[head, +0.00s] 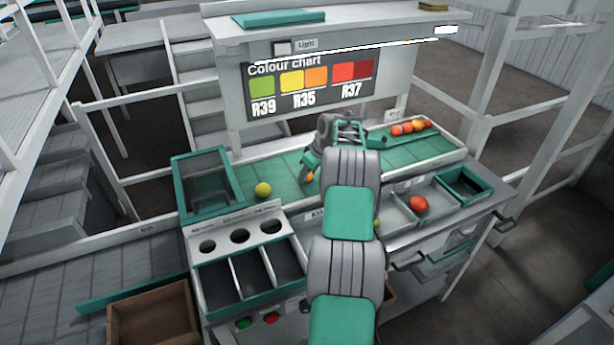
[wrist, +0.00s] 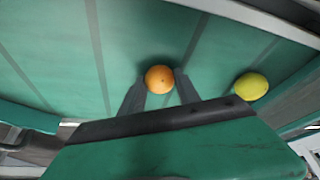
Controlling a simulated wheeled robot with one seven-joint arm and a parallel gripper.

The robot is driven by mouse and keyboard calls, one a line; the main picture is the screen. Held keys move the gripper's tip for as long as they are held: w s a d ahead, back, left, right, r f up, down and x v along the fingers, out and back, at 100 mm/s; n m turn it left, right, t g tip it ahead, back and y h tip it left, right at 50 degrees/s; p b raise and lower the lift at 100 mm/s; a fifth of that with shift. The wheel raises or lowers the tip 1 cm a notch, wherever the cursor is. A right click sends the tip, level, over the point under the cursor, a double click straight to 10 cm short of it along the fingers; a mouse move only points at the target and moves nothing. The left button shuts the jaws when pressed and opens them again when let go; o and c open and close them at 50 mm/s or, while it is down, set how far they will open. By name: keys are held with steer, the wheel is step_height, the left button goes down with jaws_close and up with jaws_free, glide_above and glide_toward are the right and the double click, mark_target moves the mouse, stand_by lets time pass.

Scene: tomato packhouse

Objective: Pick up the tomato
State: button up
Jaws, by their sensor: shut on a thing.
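An orange tomato (wrist: 159,79) is between the fingertips of my gripper (wrist: 160,92) in the wrist view, over the green belt (wrist: 60,45). My gripper is shut on it. In the head view a small part of the orange tomato (head: 310,176) shows beside my gripper, and my arm hides much of the gripper. I cannot tell whether the tomato touches the belt. A yellow-green tomato (head: 263,189) lies on the belt to the left; it also shows in the wrist view (wrist: 251,86), to the right of my gripper.
Several orange and red tomatoes (head: 408,128) sit in a row at the belt's right end. A red tomato (head: 419,204) lies in a grey bin at right. An empty green-framed box (head: 176,176) stands at left. A colour chart (head: 310,84) hangs behind. Empty compartments (head: 248,274) stand in front.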

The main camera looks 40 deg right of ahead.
steer(key=shift+r, duration=0.1)
step_height(320, 180, up, 3)
steer(key=shift+d+f+b, duration=0.1)
steer(key=shift+f+b, duration=0.05)
steer(key=shift+b, duration=0.25)
steer(key=s+a+r+b, duration=0.1)
steer(key=s+r+b, duration=0.3)
steer(key=s+r, duration=0.6)
steer(key=s, duration=0.4)
steer(key=shift+b, duration=0.35)
steer(key=shift+r, duration=0.1)
